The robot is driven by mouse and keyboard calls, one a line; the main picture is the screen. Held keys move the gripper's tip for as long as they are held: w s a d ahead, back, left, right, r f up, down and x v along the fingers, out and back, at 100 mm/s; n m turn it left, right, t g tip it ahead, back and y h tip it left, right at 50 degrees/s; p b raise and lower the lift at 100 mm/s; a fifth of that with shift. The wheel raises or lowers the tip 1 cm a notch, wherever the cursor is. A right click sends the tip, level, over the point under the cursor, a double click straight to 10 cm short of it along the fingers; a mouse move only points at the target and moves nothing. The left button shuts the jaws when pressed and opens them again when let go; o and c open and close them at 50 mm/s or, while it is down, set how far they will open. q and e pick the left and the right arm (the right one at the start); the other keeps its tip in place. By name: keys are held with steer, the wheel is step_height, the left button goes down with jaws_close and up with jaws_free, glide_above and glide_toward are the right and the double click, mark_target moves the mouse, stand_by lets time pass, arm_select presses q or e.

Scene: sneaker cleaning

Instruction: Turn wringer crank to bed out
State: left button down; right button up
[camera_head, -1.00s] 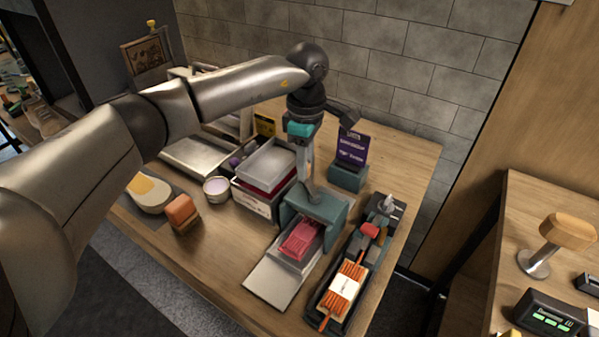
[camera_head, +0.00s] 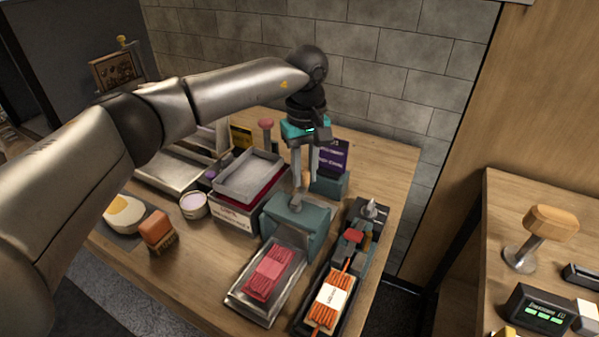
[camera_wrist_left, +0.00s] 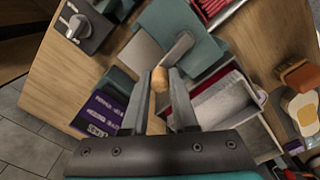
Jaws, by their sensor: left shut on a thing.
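The teal wringer (camera_head: 302,228) stands on the wooden table in the head view. Its flat metal bed (camera_head: 240,302) sticks out at the front, with a pink bundle (camera_head: 268,273) lying on it clear of the housing. The crank (camera_head: 296,201) is on top of the wringer. My left gripper (camera_head: 304,180) points down over it. In the left wrist view the fingers (camera_wrist_left: 160,76) are shut on the crank's small wooden knob (camera_wrist_left: 159,84), and the grey crank arm (camera_wrist_left: 178,48) runs from it toward the housing. My right gripper is not in view.
A holder with orange bundles (camera_head: 328,303) stands close to the right of the bed. Stacked trays (camera_head: 248,176) are left of the wringer, and a purple sign (camera_head: 332,156) is behind it. An orange-brown brush (camera_head: 157,230) lies left. Bare table (camera_head: 190,268) shows at front left.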

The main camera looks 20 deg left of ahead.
mark_target(308, 173)
arm_select(q)
steer(key=shift+d+r+m, duration=0.1)
steer(key=shift+d+m, duration=0.2)
steer(key=shift+m, duration=0.3)
steer(key=c, duration=0.7)
jaws_free()
step_height(308, 173, up, 15)
steer(key=shift+r+p, duration=0.1)
steer(key=shift+p, duration=0.7)
steer(key=shift+s, duration=0.15)
